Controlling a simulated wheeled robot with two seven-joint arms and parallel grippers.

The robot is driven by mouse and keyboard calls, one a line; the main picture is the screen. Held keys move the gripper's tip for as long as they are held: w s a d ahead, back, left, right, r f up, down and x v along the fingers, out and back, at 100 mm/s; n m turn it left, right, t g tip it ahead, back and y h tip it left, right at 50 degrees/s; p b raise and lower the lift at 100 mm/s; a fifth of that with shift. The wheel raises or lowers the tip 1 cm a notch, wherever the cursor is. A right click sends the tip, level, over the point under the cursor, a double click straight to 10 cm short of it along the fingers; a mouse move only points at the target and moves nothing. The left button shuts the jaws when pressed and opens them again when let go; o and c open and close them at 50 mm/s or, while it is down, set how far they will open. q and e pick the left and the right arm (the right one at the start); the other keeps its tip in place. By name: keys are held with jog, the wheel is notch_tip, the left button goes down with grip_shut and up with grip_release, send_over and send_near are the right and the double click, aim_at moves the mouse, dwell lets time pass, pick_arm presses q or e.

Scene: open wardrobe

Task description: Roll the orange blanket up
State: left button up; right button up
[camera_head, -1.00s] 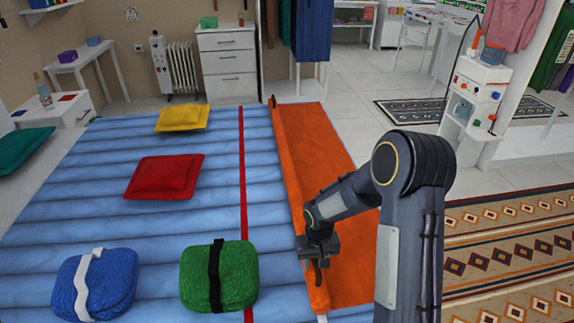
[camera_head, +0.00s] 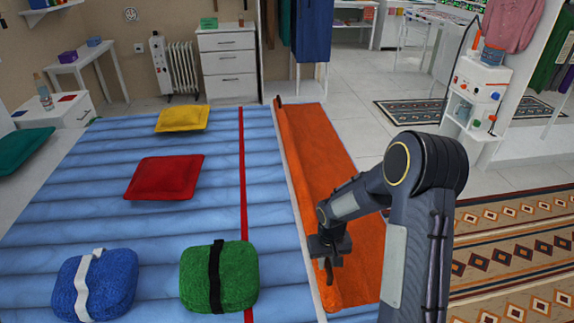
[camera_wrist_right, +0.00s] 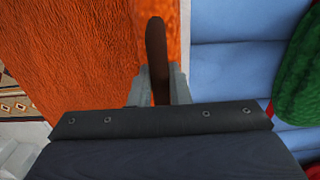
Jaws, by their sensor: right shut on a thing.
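The orange blanket (camera_head: 318,150) lies along the right side of the blue padded mat. Its left edge is a long narrow roll running from the near end to the far end, and the rest lies flat to the right. A dark brown rod shows at the roll's far end (camera_head: 278,100) and at its near end, where my right gripper (camera_head: 328,258) is shut on it. In the right wrist view the brown rod (camera_wrist_right: 156,50) stands between the fingers, with flat orange cloth (camera_wrist_right: 75,50) on the left. My left gripper is not in view.
The blue mat (camera_head: 80,205) has a red stripe (camera_head: 242,170). Red (camera_head: 165,177) and yellow (camera_head: 182,119) cushions and strapped blue (camera_head: 95,285) and green (camera_head: 232,275) bundles lie left of the blanket. A patterned rug (camera_head: 515,240) lies at the right.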

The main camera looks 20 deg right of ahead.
jog(key=shift+s+d, duration=0.2)
jog(key=shift+d, duration=0.6)
jog(key=shift+s+d, duration=0.2)
jog(key=shift+d, duration=0.55)
jog(key=shift+s+d, duration=0.2)
jog(key=shift+d, duration=0.6)
jog(key=shift+s+d, duration=0.3)
jog(key=shift+d, duration=0.95)
jog(key=shift+s+d, duration=0.25)
jog(key=shift+d, duration=0.95)
jog(key=shift+s+d, duration=0.3)
jog(key=shift+d, duration=1.25)
jog(key=shift+s+d, duration=0.35)
jog(key=shift+d, duration=0.9)
jog(key=shift+s+d, duration=0.3)
jog(key=shift+d, duration=1)
jog(key=shift+s+d, duration=0.35)
jog(key=shift+d, duration=0.9)
jog(key=shift+d, duration=0.4)
jog(key=o, duration=1)
